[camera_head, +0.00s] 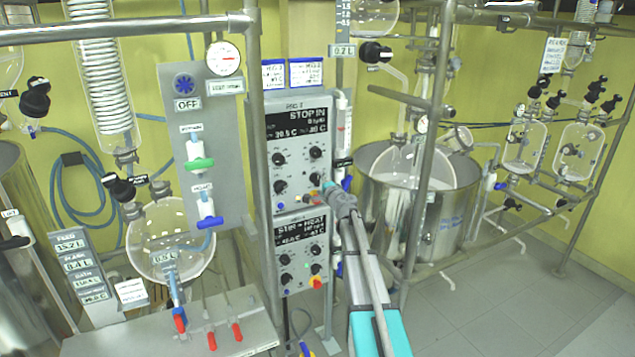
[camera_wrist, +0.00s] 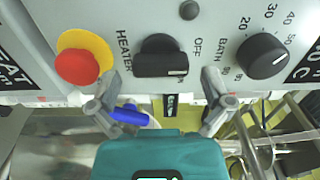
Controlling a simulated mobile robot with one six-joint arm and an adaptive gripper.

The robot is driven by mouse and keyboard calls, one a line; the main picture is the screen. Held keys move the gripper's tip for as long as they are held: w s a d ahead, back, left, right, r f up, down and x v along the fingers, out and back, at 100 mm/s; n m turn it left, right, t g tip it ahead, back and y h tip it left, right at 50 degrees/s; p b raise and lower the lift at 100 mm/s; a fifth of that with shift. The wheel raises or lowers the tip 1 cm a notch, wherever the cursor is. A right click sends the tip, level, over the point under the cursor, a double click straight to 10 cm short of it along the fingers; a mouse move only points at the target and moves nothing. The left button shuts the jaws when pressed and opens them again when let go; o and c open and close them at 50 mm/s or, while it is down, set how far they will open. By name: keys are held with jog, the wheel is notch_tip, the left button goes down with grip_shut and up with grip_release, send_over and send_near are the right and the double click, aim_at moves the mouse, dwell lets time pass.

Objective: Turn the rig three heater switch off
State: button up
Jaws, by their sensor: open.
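The heater switch (camera_wrist: 160,55) is a black knob on a grey panel in the wrist view. Its bar lies across the picture, with a white mark at its right end. "HEATER" is printed to its left and "OFF" to its right. My gripper (camera_wrist: 160,88) is open and empty, its fingers apart near the panel on either side of the knob's lower edge; I cannot tell whether they touch. In the head view my gripper (camera_head: 328,188) is at the lower right of the upper control box (camera_head: 297,130) and hides part of it. The box's rig number is too small to read surely.
A red button on a yellow disc (camera_wrist: 80,66) sits close left of the heater switch, and the bath dial (camera_wrist: 262,56) to its right. A second control box (camera_head: 302,237) is below. A steel vessel (camera_head: 455,200) and metal posts stand to the right.

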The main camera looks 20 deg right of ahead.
jog(key=s, duration=1)
jog(key=shift+d, duration=0.15)
dwell(0.4)
